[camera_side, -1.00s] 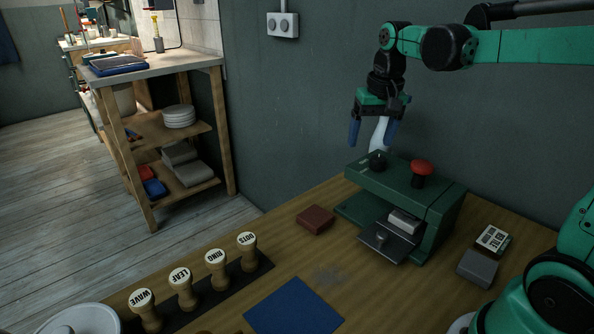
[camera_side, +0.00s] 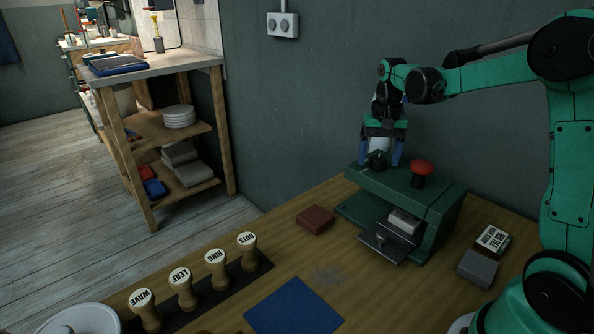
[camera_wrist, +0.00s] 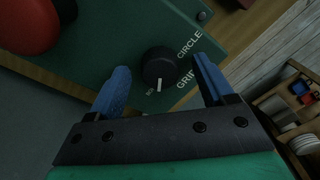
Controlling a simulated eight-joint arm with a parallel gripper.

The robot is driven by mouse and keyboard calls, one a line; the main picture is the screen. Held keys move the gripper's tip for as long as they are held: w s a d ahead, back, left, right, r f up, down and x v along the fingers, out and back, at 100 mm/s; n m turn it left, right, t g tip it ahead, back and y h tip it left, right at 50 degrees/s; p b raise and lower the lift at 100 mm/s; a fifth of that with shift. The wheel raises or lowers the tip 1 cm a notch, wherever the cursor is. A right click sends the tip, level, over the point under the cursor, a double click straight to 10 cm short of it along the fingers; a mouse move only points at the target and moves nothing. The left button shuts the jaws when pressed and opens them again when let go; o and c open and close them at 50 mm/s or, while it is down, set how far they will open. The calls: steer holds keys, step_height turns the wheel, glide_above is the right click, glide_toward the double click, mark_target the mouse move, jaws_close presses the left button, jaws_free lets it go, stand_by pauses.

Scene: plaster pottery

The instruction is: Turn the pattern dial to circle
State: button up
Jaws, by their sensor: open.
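The pattern dial, a round black knob (camera_wrist: 160,64), sits on top of the green press (camera_side: 405,185); it also shows in the side view (camera_side: 377,161). Its white pointer mark faces toward my gripper's palm in the wrist view, near a small, unreadable label. The CIRCLE label (camera_wrist: 190,42) and the GRID label (camera_wrist: 186,78) stand to the knob's right. My gripper (camera_side: 380,156) points down over the dial, with its blue fingers open on either side of the knob. In the wrist view, gaps show between both fingers and the knob.
A red button (camera_side: 421,168) stands on the press beside the dial. A grey block (camera_side: 478,268) is to the press's right. A wall is behind.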

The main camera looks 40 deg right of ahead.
jaws_close()
steer(key=shift+n, duration=0.3)
steer(key=n, duration=1.1)
steer(key=shift+n, duration=0.3)
steer(key=n, duration=1.1)
steer(key=shift+n, duration=0.3)
